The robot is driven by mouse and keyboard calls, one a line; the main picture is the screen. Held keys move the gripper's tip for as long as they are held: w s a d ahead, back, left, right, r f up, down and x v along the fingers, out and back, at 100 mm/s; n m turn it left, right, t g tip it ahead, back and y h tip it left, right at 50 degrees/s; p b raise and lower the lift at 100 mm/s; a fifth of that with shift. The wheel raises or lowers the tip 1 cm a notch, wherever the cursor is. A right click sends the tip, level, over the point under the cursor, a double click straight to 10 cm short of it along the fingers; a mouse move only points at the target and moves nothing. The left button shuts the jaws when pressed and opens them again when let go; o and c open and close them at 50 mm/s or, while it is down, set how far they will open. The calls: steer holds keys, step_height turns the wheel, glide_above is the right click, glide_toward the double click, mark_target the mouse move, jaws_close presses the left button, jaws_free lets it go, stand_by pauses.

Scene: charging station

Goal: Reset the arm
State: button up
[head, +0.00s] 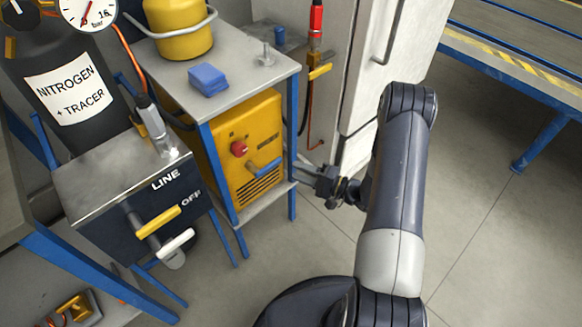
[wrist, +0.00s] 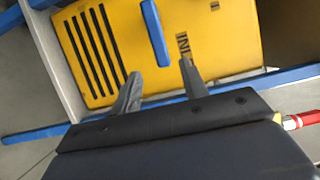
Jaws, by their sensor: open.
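My gripper (head: 308,172) is in the middle of the head view, just right of the yellow machine (head: 262,140) on the lower shelf. In the wrist view, my gripper (wrist: 160,82) is open, with its two fingers apart and nothing between them. The machine's yellow face (wrist: 205,30) lies ahead of the fingers, with black slots and a blue handle (wrist: 155,32). The handle lies beyond the fingertips, and I see no contact with it. My arm (head: 397,175) is bent and reaches down on the right side of the head view.
A blue-framed table (head: 270,72) holds a yellow pot (head: 180,35) and a blue block (head: 208,79). A dark LINE/OFF box (head: 135,205) and a nitrogen cylinder (head: 75,92) stand at left. A white cabinet (head: 372,75) is behind. Floor (head: 490,235) at right is clear.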

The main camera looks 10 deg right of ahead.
mark_target(278, 164)
steer(key=shift+s+d, duration=0.1)
steer(key=shift+d, duration=0.05)
steer(key=b+x, duration=0.1)
steer(key=x, duration=0.9)
steer(key=shift+a+b, duration=0.3)
steer(key=shift+a, duration=0.05)
steer(key=shift+w+r, duration=0.15)
steer(key=shift+w, duration=0.1)
